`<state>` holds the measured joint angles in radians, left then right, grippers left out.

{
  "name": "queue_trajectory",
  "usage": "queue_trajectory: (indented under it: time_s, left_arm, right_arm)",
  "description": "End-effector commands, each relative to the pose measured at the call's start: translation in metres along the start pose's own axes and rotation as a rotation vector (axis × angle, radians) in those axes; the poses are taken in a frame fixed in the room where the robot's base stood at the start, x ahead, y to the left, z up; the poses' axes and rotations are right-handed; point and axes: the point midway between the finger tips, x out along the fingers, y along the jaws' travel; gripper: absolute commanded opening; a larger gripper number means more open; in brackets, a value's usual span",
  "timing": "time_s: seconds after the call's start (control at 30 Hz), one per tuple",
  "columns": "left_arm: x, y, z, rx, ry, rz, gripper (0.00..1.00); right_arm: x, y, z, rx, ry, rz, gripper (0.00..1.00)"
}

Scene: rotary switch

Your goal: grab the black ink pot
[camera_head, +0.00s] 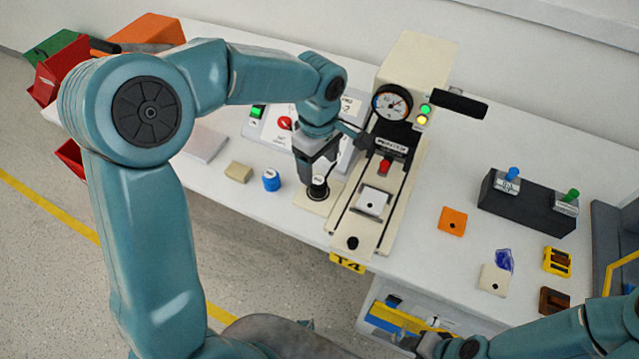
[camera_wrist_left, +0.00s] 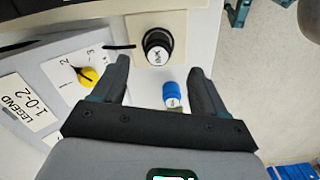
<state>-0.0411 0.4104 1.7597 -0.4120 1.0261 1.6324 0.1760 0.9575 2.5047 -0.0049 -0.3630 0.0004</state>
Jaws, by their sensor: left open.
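The black ink pot (camera_head: 318,188) stands upright on a beige pad (camera_head: 331,199) beside the press in the head view. In the left wrist view the ink pot (camera_wrist_left: 157,47), with a white label on top, stands just beyond my fingertips. My left gripper (camera_head: 316,172) is over the ink pot and partly hides it in the head view. In the left wrist view its fingers (camera_wrist_left: 159,70) are apart, with nothing held. My right gripper (camera_head: 425,342) is low at the bottom edge, and its jaws are unclear.
A blue ink pot (camera_head: 271,180) stands left of the black one and also shows in the left wrist view (camera_wrist_left: 172,94). The beige press (camera_head: 416,65) rises close on the right. A grey switch panel with a yellow knob (camera_wrist_left: 86,77) is behind.

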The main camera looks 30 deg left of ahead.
Motion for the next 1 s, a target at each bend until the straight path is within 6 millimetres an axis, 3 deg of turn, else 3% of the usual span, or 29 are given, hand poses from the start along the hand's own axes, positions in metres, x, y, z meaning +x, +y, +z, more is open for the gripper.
queue_trajectory:
  time_s: [0.53, 0.87, 1.0]
  left_arm:
    - [0.07, 0.005, -0.001, 0.0, -0.001, -0.004, 0.73]
    - [0.079, 0.006, -0.001, 0.0, -0.001, 0.0, 0.73]
    - [0.079, 0.006, -0.001, 0.0, -0.001, 0.0, 0.27]
  right_arm:
    - [-0.006, -0.002, 0.0, 0.0, 0.0, 0.0, 0.43]
    - [-0.006, -0.002, 0.0, 0.0, 0.0, 0.0, 0.43]
    - [-0.006, -0.002, 0.0, 0.0, 0.0, 0.0, 0.43]
